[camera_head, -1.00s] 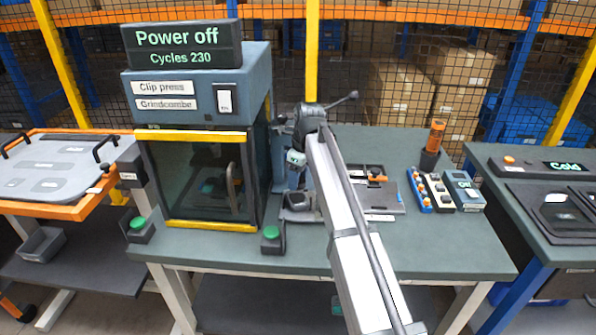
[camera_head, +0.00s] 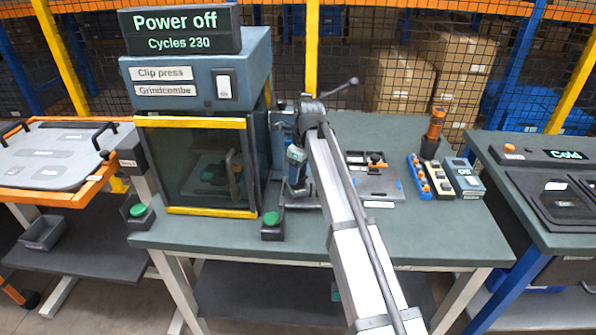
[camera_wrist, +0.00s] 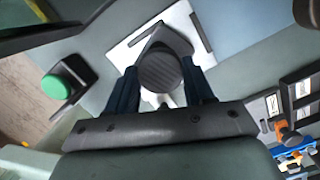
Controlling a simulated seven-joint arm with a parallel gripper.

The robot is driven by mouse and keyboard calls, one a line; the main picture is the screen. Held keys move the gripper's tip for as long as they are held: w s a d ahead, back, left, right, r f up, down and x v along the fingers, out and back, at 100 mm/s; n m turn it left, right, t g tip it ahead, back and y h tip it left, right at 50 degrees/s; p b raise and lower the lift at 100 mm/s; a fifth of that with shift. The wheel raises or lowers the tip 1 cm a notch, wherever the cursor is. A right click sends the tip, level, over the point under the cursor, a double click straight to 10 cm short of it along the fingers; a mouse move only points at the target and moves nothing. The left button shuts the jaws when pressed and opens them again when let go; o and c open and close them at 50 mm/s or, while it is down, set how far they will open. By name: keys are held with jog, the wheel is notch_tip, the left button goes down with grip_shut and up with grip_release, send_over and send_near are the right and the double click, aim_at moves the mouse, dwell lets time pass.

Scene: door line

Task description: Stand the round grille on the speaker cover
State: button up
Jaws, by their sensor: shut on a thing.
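The round grille (camera_wrist: 161,72) is a dark ribbed disc between my fingers in the wrist view. My gripper (camera_wrist: 162,80) is shut on it, one dark finger on each side. My gripper also shows in the head view (camera_head: 296,168), low over the bench beside the press, where the grille cannot be made out. Just beyond the disc in the wrist view is a dark grey angular piece (camera_wrist: 157,40), which may be the speaker cover. It lies over a pale plate (camera_wrist: 122,52). Whether the grille touches it cannot be told.
The clip press (camera_head: 200,165) stands close left, its display reading Power off. A green button (camera_head: 271,219) is in front. A flat tray (camera_head: 375,186) with small parts lies right. Further right are several small boxes (camera_head: 440,178) and an orange-topped tool (camera_head: 434,128).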

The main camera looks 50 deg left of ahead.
jog(key=shift+f, duration=0.55)
dwell(2.4)
jog(key=o, duration=1.1)
notch_tip(320, 180, up, 14)
jog(key=d, duration=0.2)
jog(key=shift+w+f, duration=0.15)
jog(key=shift+w, duration=0.25)
